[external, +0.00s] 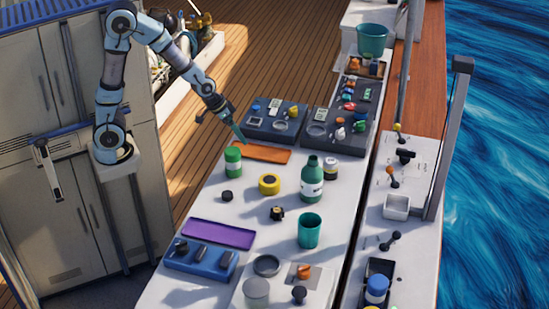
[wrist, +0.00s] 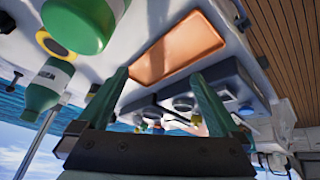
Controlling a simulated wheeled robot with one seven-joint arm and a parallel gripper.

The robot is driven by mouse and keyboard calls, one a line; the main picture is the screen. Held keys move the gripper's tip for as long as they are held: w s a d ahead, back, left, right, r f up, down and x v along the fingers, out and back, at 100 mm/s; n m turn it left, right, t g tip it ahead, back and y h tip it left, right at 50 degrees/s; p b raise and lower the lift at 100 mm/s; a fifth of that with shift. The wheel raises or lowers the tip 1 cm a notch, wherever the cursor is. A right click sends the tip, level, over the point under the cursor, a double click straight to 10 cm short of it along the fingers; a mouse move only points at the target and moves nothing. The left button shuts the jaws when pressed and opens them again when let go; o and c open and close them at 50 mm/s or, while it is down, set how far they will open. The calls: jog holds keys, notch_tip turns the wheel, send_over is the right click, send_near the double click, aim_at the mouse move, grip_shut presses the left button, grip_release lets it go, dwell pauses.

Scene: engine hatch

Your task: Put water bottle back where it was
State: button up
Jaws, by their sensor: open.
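A dark green bottle (external: 311,183) with a white label stands upright near the middle of the white counter; I take it to be the water bottle. It also shows at the left of the wrist view (wrist: 46,88). My gripper (external: 240,135) is open and empty, above the counter near the left end of the orange tray (external: 268,154), apart from the bottle and to its left. In the wrist view my gripper's green fingers (wrist: 160,76) are spread, with the orange tray (wrist: 178,48) beyond them.
A green-lidded jar (external: 233,161) stands close below my gripper. A yellow ring-shaped item (external: 269,184), a teal cup (external: 309,230) and a purple tray (external: 218,233) are nearer the front. Dark organizers (external: 274,119) with small items lie behind. Bare counter surrounds the yellow item.

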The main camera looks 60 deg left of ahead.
jog(key=s+a+f+g+y, duration=0.1)
jog(key=s+a+f+g, duration=0.1)
jog(key=s+a, duration=0.8)
jog(key=shift+s+f+g+y, duration=0.35)
jog(key=shift+s+g, duration=0.45)
jog(key=shift+s, duration=0.3)
